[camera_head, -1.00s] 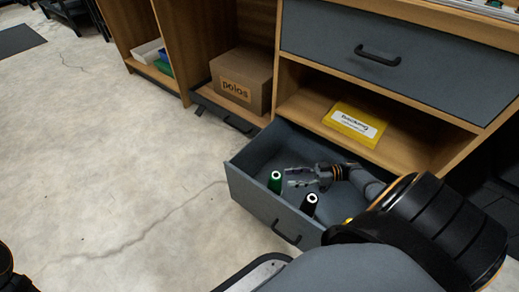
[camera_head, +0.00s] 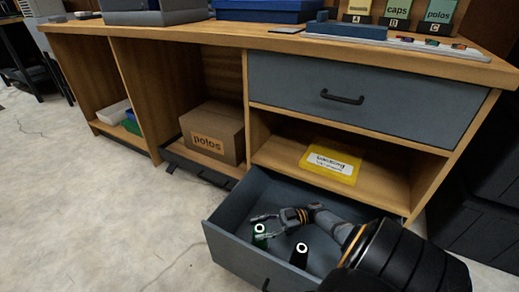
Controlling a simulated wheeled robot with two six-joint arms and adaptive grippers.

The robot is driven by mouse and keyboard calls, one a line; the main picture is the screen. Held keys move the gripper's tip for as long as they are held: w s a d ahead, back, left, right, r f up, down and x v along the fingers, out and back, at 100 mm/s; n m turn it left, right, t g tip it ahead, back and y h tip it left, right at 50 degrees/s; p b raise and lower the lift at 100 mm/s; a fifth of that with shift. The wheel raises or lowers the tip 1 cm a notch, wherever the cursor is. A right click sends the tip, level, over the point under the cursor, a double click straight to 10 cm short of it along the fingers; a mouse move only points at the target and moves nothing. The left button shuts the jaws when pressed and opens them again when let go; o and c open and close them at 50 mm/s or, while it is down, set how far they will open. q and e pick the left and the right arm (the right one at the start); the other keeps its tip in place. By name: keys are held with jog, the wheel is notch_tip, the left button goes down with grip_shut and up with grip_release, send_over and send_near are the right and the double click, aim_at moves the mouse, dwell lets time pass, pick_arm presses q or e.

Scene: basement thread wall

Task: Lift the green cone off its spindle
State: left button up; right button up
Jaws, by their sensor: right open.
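The green cone (camera_head: 260,240) stands upright in the open drawer (camera_head: 228,253), its pale top ring showing. My right gripper (camera_head: 257,227) reaches in from the right, open, with its fingertips at the top of the green cone. One finger shows on the far side of the cone's top and the other overlaps its near side. I cannot tell whether they touch it. The spindle under the cone is hidden. My left gripper is not in view.
A black cone (camera_head: 299,258) stands in the same drawer, close to my right gripper on the near side. A cardboard polos box (camera_head: 212,133) sits to the left. The closed drawer (camera_head: 350,100) is above.

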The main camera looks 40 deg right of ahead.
jog(key=x, duration=0.4)
jog(key=shift+a, duration=0.15)
grip_shut()
